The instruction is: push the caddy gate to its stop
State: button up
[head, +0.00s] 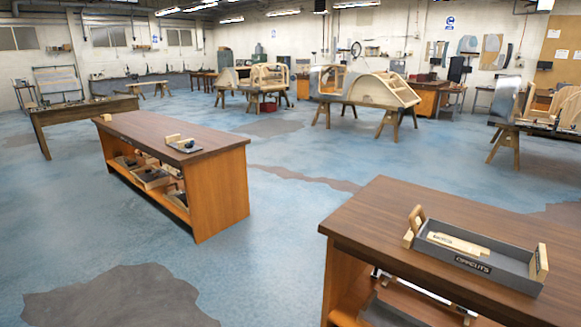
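A low grey caddy (515,265) sits on the dark wooden top of the near right bench. Its front wall has a dark label that seems to read "OFFCUTS". A pale wooden piece (458,243) lies inside it. A wooden end piece (541,262) stands at its right end. At its left end a rounded wooden piece (416,217) stands up, tilted, beside a small wooden block (408,239). I cannot tell which of these wooden parts is the gate. My gripper is not in view.
The near right bench (375,215) has a shelf below with items. Another bench (130,128) at left holds a small board with a dark object (186,146). Blue floor between them is clear. Wooden bodyframes (378,90) on trestles stand behind.

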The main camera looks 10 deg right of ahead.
aim_at(539, 264)
jog(key=i+j, duration=0.1)
jog(key=j, duration=0.3)
jog(key=i+j, duration=0.15)
jog(key=j, duration=0.25)
jog(key=z, duration=0.4)
jog(key=j+z, duration=0.15)
jog(key=z, duration=0.65)
jog(key=j+z, duration=0.15)
jog(key=z, duration=0.25)
jog(key=i+l, duration=0.7)
